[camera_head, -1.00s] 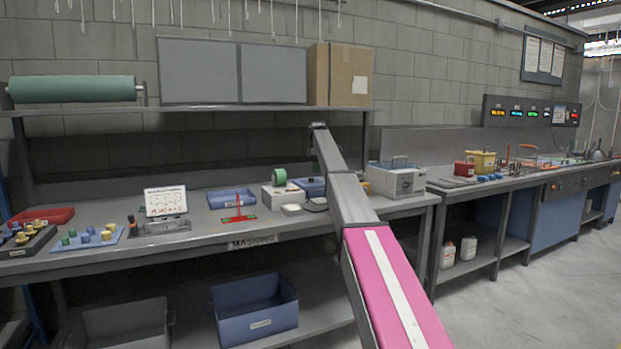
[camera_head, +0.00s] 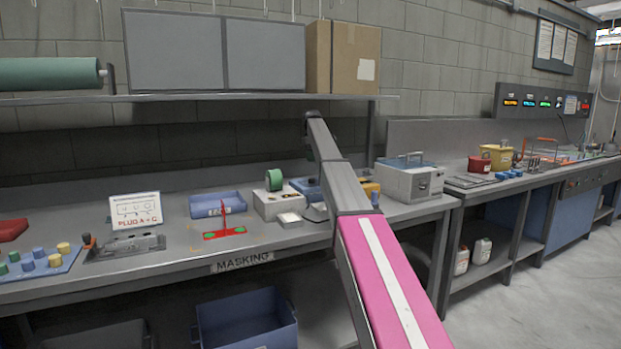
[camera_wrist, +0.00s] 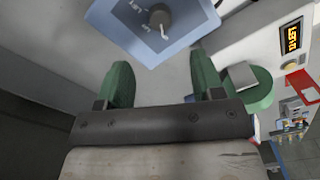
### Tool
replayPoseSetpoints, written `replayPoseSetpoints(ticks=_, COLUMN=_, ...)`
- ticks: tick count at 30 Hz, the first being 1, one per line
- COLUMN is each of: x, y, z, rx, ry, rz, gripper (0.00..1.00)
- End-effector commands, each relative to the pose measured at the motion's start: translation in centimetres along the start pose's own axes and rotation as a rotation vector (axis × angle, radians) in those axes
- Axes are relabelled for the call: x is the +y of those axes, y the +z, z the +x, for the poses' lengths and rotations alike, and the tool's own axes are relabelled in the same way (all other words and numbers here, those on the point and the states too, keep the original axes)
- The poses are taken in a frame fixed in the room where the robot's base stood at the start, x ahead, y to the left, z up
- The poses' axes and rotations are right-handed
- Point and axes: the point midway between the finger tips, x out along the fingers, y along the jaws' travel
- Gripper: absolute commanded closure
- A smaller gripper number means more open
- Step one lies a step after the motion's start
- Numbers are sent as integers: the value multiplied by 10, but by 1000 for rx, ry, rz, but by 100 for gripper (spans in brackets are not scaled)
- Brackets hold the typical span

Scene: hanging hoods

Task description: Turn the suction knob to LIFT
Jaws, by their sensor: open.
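The suction knob (camera_wrist: 159,18) is a small dark round knob with a pale pointer at the top of the wrist view. The fingertips lie below the knob in the wrist view, near the panel's lower edge, apart from the knob. In the head view my arm hides the gripper and the knob; a blue box (camera_head: 305,187) shows partly behind the arm.
A white unit with an orange-lit display (camera_wrist: 291,40) and a green round piece (camera_wrist: 257,90) lie to the right in the wrist view. In the head view, a green tape roll (camera_head: 274,180), a blue tray (camera_head: 217,205) and a grey machine (camera_head: 411,182) stand on the bench.

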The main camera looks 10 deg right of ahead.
Motion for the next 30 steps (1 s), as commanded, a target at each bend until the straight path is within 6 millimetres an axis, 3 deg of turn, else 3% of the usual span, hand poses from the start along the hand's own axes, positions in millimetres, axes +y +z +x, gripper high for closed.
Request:
replayPoseSetpoints(ticks=8, x=-1, y=0, z=25, rx=0, ry=-2, rz=0, gripper=39)
replayPoseSetpoints(ticks=21, x=-1, y=0, z=96, rx=0, ry=-1, rz=0, gripper=39)
replayPoseSetpoints(ticks=30, x=0, y=0, z=107, rx=0, ry=1, rz=0, gripper=39)
